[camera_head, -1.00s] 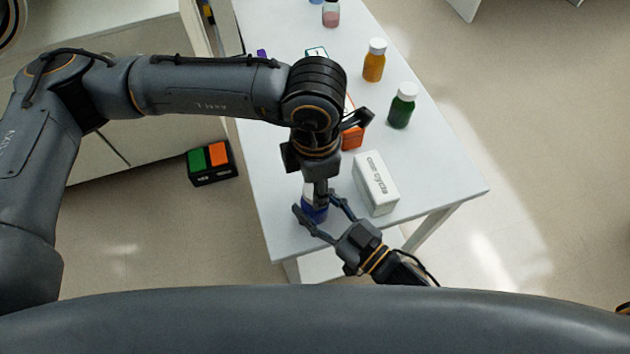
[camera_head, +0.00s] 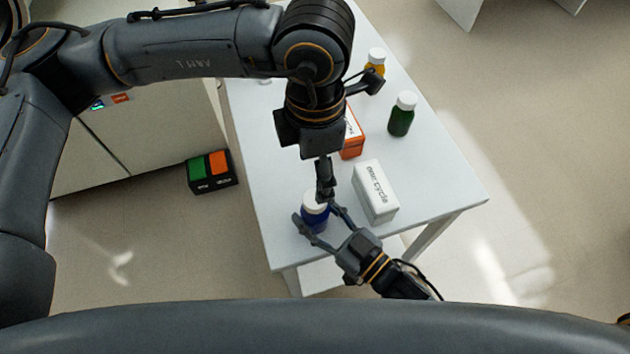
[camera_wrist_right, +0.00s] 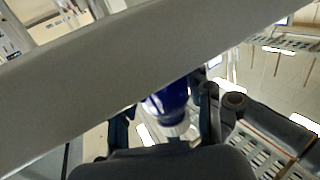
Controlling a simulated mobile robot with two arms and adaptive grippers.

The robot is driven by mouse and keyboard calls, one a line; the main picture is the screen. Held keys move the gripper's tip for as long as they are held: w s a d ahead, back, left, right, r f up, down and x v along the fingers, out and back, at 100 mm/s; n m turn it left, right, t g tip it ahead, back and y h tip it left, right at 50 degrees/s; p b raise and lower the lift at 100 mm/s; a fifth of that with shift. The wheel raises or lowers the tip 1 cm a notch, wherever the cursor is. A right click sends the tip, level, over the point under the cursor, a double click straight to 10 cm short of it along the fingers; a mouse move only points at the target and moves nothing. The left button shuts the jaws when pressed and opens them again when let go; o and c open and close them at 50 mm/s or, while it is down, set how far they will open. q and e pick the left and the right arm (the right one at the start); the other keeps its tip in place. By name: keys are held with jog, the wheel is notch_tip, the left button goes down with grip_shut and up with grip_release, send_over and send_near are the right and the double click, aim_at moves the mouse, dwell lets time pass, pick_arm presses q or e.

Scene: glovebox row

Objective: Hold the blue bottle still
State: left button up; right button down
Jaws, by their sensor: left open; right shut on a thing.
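The blue bottle (camera_head: 313,220) with a white cap (camera_head: 314,201) stands near the front left corner of the table. My right gripper (camera_head: 318,221) reaches in from the lower right, with one finger on each side of the bottle, and is shut on it. In the right wrist view the blue bottle (camera_wrist_right: 167,104) shows between the two dark fingers. My left gripper (camera_head: 325,185) points down just above and behind the cap. It is open, and its fingers are seen nearly edge-on. Whether it touches the cap cannot be told.
A white box (camera_head: 375,192) lies right of the bottle, with an orange box (camera_head: 352,137) behind it. A green bottle (camera_head: 401,118) and an orange bottle (camera_head: 376,62) stand farther back. The table's (camera_head: 440,190) right front part is clear. A black case (camera_head: 211,172) sits on the floor.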

pick_arm(q)
notch_tip(320, 180, up, 4)
jog(key=shift+f, duration=0.25)
pick_arm(e)
jog(key=shift+c, duration=2.4)
grip_release()
jog(key=shift+s, duration=0.1)
jog(key=v, duration=1.2)
